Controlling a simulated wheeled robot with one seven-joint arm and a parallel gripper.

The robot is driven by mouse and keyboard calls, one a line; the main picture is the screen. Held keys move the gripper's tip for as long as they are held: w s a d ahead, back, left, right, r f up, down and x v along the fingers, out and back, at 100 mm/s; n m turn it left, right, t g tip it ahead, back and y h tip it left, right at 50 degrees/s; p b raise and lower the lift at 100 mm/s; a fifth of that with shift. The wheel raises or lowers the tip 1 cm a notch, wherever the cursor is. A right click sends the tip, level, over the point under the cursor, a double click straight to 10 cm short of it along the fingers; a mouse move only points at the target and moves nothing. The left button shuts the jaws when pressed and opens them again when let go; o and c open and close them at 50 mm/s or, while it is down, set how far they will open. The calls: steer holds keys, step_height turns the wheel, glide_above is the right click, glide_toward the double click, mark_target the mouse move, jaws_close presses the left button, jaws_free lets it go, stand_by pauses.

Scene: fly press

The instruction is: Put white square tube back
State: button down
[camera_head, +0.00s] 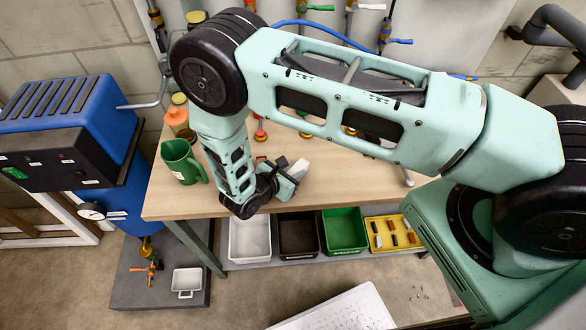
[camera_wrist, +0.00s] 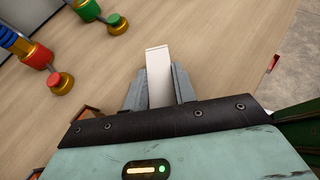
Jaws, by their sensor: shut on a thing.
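The white square tube (camera_wrist: 158,72) is between the two fingers of my gripper (camera_wrist: 159,88) in the wrist view, and its far end sticks out past the fingertips. In the head view the tube (camera_head: 300,167) shows as a small pale piece at the end of my gripper (camera_head: 290,172), over the front part of the wooden table (camera_head: 340,185). My gripper is shut on the tube. I cannot tell whether the tube touches the table top.
A green jug (camera_head: 182,163) and an orange container (camera_head: 177,120) stand on the table at left. White (camera_head: 236,256), black (camera_head: 299,252), green (camera_head: 343,247) and yellow (camera_head: 376,249) bins sit below the front edge. Colored fittings (camera_wrist: 61,83) lie beyond my gripper. The right tabletop is fairly clear.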

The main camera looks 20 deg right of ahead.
steer(key=shift+f, duration=0.15)
steer(key=c, duration=1.1)
jaws_free()
